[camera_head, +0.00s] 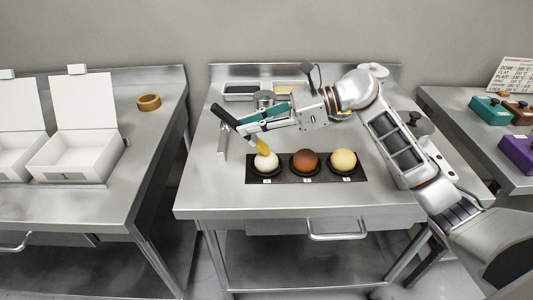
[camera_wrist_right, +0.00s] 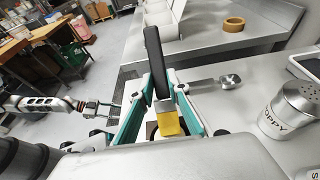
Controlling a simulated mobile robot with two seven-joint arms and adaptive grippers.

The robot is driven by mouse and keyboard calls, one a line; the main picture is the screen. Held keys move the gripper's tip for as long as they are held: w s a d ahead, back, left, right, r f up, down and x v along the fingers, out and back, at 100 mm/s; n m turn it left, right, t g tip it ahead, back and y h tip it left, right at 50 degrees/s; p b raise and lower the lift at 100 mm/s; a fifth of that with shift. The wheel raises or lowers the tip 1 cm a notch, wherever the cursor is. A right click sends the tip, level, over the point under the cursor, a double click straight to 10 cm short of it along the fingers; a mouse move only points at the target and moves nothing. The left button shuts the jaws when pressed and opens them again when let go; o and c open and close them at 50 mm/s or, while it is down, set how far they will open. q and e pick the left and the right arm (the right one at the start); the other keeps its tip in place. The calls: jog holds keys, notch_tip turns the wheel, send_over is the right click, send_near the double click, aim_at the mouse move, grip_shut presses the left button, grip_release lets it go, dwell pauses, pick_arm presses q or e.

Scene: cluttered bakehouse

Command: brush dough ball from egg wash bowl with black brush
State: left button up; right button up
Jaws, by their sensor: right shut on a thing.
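My right gripper (camera_head: 245,122) is shut on the black brush (camera_head: 224,115), whose dark handle tilts up to the left. The brush's yellow bristles (camera_wrist_right: 168,121) point down at the pale dough ball (camera_head: 266,163) on the left of the dark mat (camera_head: 325,178). In the head view the bristle tip meets the top of that ball; whether they touch is hard to tell. A brown ball (camera_head: 305,162) and a pale yellow ball (camera_head: 344,161) sit beside it. My left gripper (camera_wrist_right: 101,110) is apart from these things, seemingly open and empty. I cannot make out the egg wash bowl.
A metal POPPY shaker (camera_wrist_right: 290,114) stands near the right gripper. Trays (camera_head: 241,91) lie at the table's back. White boxes (camera_head: 75,158) and a tape roll (camera_head: 149,102) are on the left table. Teal and purple boxes (camera_head: 518,152) are on the right table. The front table strip is clear.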

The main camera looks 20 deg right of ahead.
jog(key=shift+s+a, duration=0.25)
jog(key=shift+s, duration=0.6)
jog(key=shift+w, duration=0.15)
jog(key=shift+w+d+f+b, duration=0.1)
jog(key=shift+w+d+b, duration=0.1)
jog(key=shift+w, duration=0.25)
jog(key=shift+w+d+f+b, duration=0.1)
jog(key=shift+w+b, duration=0.1)
jog(key=shift+w, duration=0.2)
jog(key=shift+s+a+r+p, duration=0.1)
jog(key=shift+s+a+p, duration=0.05)
jog(key=shift+s, duration=0.35)
jog(key=shift+s+a+r+p, duration=0.1)
jog(key=shift+s+a+p, duration=0.05)
jog(key=shift+s, duration=0.35)
jog(key=shift+w, duration=0.1)
jog(key=shift+w+d+b, duration=0.3)
jog(key=shift+w+b, duration=0.2)
jog(key=shift+w, duration=0.4)
